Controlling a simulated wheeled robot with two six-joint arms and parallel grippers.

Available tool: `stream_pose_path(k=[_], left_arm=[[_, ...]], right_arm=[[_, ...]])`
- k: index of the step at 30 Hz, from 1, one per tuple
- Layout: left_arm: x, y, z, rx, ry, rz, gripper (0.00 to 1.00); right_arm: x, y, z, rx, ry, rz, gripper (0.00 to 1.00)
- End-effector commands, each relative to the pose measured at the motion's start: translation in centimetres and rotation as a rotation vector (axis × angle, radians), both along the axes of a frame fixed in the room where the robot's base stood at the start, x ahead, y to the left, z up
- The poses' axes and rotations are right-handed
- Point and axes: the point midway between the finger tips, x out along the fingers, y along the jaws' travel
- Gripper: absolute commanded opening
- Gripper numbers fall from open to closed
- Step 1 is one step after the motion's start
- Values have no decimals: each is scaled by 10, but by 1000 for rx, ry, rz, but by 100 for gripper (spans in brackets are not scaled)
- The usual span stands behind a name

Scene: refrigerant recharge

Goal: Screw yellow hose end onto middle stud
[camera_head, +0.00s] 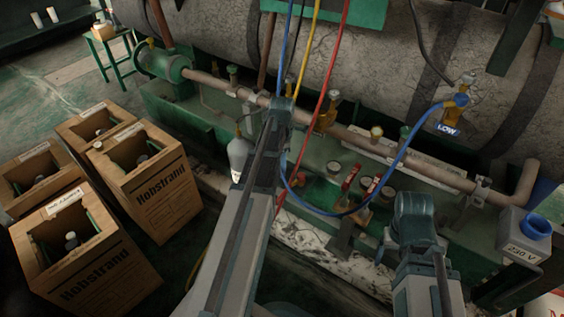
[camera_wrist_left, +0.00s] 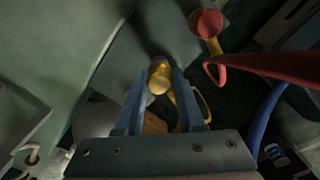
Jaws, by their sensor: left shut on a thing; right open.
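The yellow hose (camera_head: 309,45) hangs from the top of the head view and passes behind my left gripper (camera_head: 283,106). In the left wrist view, the blue fingers of my left gripper (camera_wrist_left: 160,85) are shut on the yellow hose end (camera_wrist_left: 159,76). A yellow loop (camera_wrist_left: 203,103) shows beside the right finger. I cannot make out the middle stud; whether the hose end touches one is hidden. My right gripper (camera_head: 415,207) is at the lower right, open, with its fingers hardly visible and nothing seen in it.
The blue hose (camera_head: 400,150) loops to the valve labelled LOW (camera_head: 461,103). A pipe (camera_head: 350,133) crosses before the large tank (camera_head: 390,60). Wooden crates (camera_head: 155,190) stand left.

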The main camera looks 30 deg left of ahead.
Motion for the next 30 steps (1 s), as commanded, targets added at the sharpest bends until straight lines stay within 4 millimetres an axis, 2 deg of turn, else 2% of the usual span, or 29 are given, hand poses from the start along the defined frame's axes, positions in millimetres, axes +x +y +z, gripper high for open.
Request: stream_pose_path(k=[30], left_arm=[[0,0,-15,0,0,0,0]], right_arm=[[0,0,-15,0,0,0,79]])
